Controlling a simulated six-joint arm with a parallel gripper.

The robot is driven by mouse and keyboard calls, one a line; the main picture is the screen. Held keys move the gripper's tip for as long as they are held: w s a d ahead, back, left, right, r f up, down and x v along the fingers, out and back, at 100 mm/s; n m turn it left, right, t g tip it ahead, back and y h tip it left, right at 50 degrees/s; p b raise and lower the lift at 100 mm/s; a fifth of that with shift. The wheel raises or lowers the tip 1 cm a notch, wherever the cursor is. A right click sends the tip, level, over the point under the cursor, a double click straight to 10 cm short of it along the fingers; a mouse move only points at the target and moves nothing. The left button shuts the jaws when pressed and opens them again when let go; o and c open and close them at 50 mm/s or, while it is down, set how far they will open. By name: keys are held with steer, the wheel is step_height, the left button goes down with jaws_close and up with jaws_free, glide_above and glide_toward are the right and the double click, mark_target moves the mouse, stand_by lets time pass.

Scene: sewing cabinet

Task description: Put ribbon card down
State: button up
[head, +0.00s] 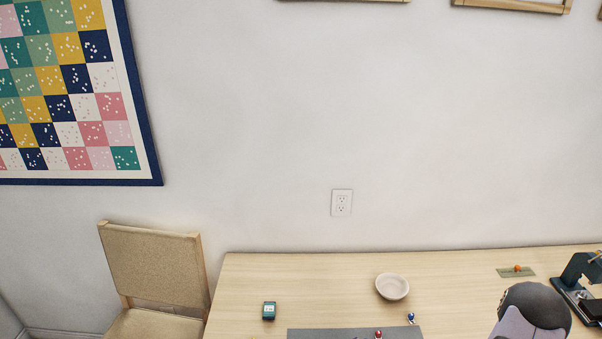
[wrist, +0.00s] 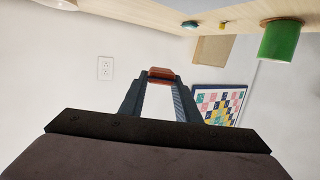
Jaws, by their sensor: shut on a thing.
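My gripper (wrist: 160,84) shows in the wrist view, its two dark fingers shut on an orange-brown ribbon card (wrist: 161,74) at the fingertips. I see only a narrow, edge-on part of the card. It is held clear of the table (wrist: 150,10), which runs across the top of this tilted view. In the head view the wooden table (head: 300,275) shows, but neither my fingertips nor the held card can be made out there.
A green cylinder (wrist: 280,41) shows in the wrist view. A chair (head: 155,265) stands left.

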steer(key=d+f+m+h+b, duration=0.1)
steer(key=d+f+b, duration=0.4)
steer(key=b, duration=0.3)
steer(key=shift+s+d+t+h+b, duration=0.3)
steer(key=shift+s+d+b, duration=0.05)
steer(key=shift+s+d, duration=0.1)
step_height(320, 180, down, 3)
steer(key=shift+r+b, duration=0.1)
steer(key=shift+b, duration=0.7)
steer(key=shift+f, duration=1.6)
steer(key=shift+f, duration=0.1)
steer(key=shift+f, duration=2)
steer(key=shift+f, duration=0.1)
